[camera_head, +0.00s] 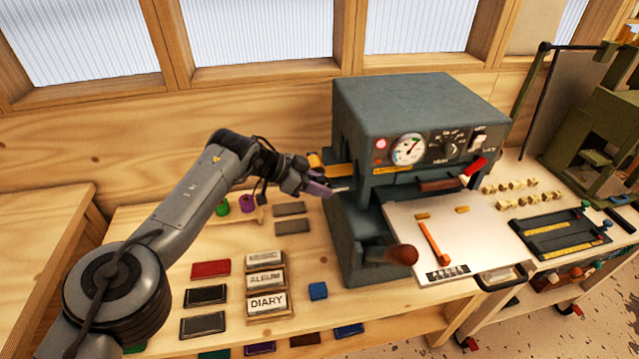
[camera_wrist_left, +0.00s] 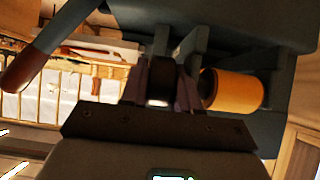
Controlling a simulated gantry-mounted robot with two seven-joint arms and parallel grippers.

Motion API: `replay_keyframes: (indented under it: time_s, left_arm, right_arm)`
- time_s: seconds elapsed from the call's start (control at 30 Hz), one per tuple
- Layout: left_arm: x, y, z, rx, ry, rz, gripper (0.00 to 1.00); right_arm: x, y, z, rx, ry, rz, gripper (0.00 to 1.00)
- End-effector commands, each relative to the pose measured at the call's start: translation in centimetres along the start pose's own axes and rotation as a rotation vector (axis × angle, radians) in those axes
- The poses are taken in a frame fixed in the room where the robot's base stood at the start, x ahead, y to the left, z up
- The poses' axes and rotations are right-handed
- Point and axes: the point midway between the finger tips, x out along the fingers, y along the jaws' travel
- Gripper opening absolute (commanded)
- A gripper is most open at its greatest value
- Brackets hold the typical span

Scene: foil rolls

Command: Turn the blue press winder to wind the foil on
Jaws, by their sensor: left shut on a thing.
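The blue-grey press (camera_head: 420,100) stands on the bench with a gauge, dials and a switch on its front. My left gripper (camera_head: 320,188) is at the press's left side, just below an orange-yellow foil roll (camera_head: 315,160). In the left wrist view, the roll (camera_wrist_left: 235,92) lies just right of the fingers. The fingers (camera_wrist_left: 161,88) are shut on a small dark part at the press, which looks like the winder. My right gripper is out of view.
A brown-knobbed lever (camera_head: 402,254) sticks out low at the press's front. Green and purple rolls (camera_head: 247,203) stand left of the press. Title blocks (camera_head: 266,280) and coloured pieces lie in front. A white board (camera_head: 450,235) lies right of the lever.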

Motion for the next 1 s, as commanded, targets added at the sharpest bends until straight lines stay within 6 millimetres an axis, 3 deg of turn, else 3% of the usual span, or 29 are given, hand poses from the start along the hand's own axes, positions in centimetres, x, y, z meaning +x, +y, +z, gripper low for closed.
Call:
replay_keyframes:
  time_s: [0.2,0.23,0.33,0.73,1.0]
  left_arm:
    - [0.0,0.0,0.0,-0.001,0.000,0.001,0.00]
    - [0.0,0.0,0.1,-0.001,0.000,0.001,0.35]
    - [0.0,0.0,0.1,0.000,0.001,0.001,0.50]
    - [-0.5,-0.1,0.0,-0.001,0.003,-0.001,0.51]
    - [-4.3,-0.1,0.0,-0.002,0.003,-0.002,0.51]
  right_arm:
    - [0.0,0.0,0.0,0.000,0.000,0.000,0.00]
    - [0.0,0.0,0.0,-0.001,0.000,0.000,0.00]
    - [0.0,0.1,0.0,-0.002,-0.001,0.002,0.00]
    - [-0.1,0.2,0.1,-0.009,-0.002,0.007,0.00]
    - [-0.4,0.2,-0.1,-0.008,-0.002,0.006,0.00]
